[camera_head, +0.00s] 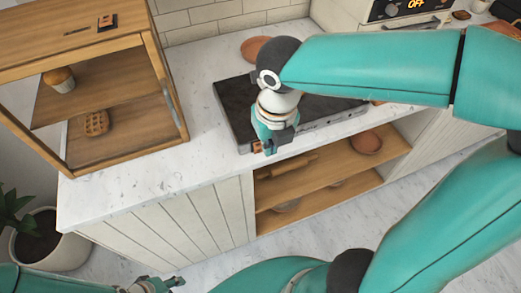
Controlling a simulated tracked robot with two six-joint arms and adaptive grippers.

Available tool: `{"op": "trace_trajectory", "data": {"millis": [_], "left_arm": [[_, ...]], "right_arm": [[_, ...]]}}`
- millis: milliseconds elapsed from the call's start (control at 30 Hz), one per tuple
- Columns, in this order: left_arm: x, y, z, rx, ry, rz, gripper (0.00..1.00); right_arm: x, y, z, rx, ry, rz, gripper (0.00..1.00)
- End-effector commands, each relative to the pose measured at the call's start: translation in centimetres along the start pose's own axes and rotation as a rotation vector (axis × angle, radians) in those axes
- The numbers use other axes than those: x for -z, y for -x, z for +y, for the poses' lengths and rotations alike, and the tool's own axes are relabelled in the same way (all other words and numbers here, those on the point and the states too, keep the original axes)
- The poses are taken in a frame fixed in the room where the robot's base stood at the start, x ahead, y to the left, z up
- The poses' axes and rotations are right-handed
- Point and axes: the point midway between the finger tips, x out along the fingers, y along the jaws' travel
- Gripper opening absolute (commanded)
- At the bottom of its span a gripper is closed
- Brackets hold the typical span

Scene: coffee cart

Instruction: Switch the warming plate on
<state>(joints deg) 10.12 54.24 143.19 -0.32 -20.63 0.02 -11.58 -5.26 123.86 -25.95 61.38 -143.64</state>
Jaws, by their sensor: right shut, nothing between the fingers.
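The warming plate (235,98) is a flat dark slab with a grey front edge, lying on the marble counter in the middle of the view. A small orange-brown part (256,146) shows at the left end of its front edge, partly covered by my gripper. My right gripper (269,150) points down at this front-left corner, shut and empty, right beside the orange-brown part. I cannot tell if it touches. My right arm hides much of the plate. My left gripper (165,284) is low at the bottom edge, away from the counter, and its fingers are too small to judge.
A wooden display case (165,95) with baked goods stands left on the counter (130,195). A terracotta dish (254,47) lies behind the plate. An appliance (405,10) at top right displays "OFF". Shelves (330,165) below hold a rolling pin and bowls. A potted plant (45,240) stands lower left.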

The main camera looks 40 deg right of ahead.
Motion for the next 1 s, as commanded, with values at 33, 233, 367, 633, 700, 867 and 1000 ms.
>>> {"op": "trace_trajectory", "data": {"millis": [33,233,367,633,700,867,1000], "left_arm": [[0.0,-0.1,0.0,0.000,0.000,0.000,0.40],[0.0,-0.3,-0.1,0.000,0.000,0.000,0.40],[0.0,-0.6,-0.2,0.000,0.000,0.000,0.40],[0.0,-0.3,-0.1,0.000,0.000,0.000,0.40],[0.0,-0.1,-0.1,0.000,0.000,0.001,0.40],[0.0,0.0,0.0,0.000,0.000,0.000,0.40],[0.0,0.0,0.0,0.000,0.000,0.000,0.40]], "right_arm": [[0.0,-0.6,0.0,0.001,-0.001,0.002,0.00],[0.1,-4.0,-0.1,0.002,-0.002,0.006,0.00],[0.1,-6.7,-0.1,0.002,-0.003,0.007,0.00],[-1.9,-9.7,-0.1,0.000,-0.006,0.002,0.00],[-2.7,-9.9,-0.1,-0.001,-0.004,0.001,0.00],[-3.7,-10.2,-0.1,-0.001,-0.004,0.000,0.00],[-3.9,-10.3,-0.1,-0.001,-0.004,0.000,0.00]]}}
